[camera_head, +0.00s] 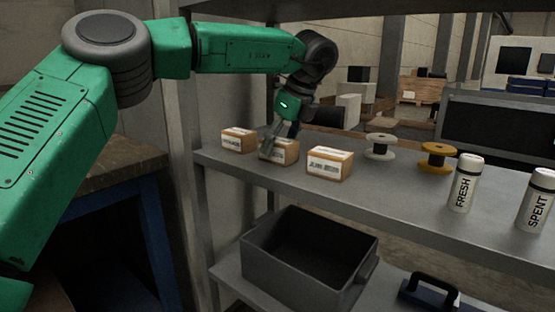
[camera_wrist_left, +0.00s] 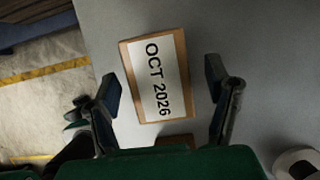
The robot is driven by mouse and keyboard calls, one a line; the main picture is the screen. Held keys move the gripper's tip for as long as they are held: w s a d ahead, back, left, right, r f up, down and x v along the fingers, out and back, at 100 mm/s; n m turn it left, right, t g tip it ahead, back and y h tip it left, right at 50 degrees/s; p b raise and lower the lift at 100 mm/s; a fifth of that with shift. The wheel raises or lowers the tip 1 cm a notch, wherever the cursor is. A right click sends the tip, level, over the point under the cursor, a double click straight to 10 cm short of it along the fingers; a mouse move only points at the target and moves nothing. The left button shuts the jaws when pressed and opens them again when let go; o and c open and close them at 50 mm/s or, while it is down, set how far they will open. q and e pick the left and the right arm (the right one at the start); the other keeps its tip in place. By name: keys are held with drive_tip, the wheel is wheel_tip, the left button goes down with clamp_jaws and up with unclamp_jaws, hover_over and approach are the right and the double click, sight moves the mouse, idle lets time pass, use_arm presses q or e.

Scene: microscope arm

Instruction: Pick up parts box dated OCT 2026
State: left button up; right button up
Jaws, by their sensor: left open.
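A cardboard parts box with a white label reading OCT 2026 (camera_wrist_left: 156,78) lies below and between the fingers in the left wrist view. My left gripper (camera_wrist_left: 168,90) is open, with one finger on each side of the box and a visible gap to both. In the head view my left gripper (camera_head: 278,143) is down at the middle box (camera_head: 284,153) of a row of three, partly covering it. The left box (camera_head: 238,140) and the right box (camera_head: 330,164) stand beside it; their labels are too small to read. My right gripper is not in view.
The boxes stand on a grey shelf (camera_head: 400,185). To their right are a white spool (camera_head: 380,147), an orange spool (camera_head: 438,158), and bottles marked FRESH (camera_head: 465,184) and SPENT (camera_head: 536,200). A dark open bin (camera_head: 300,275) sits on the lower shelf. A shelf board hangs above.

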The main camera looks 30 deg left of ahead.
use_arm(q)
drive_tip(key=shift+f, duration=0.9)
drive_tip(key=shift+r, duration=0.1)
drive_tip(key=shift+a, duration=0.2)
drive_tip(key=c, duration=1.6)
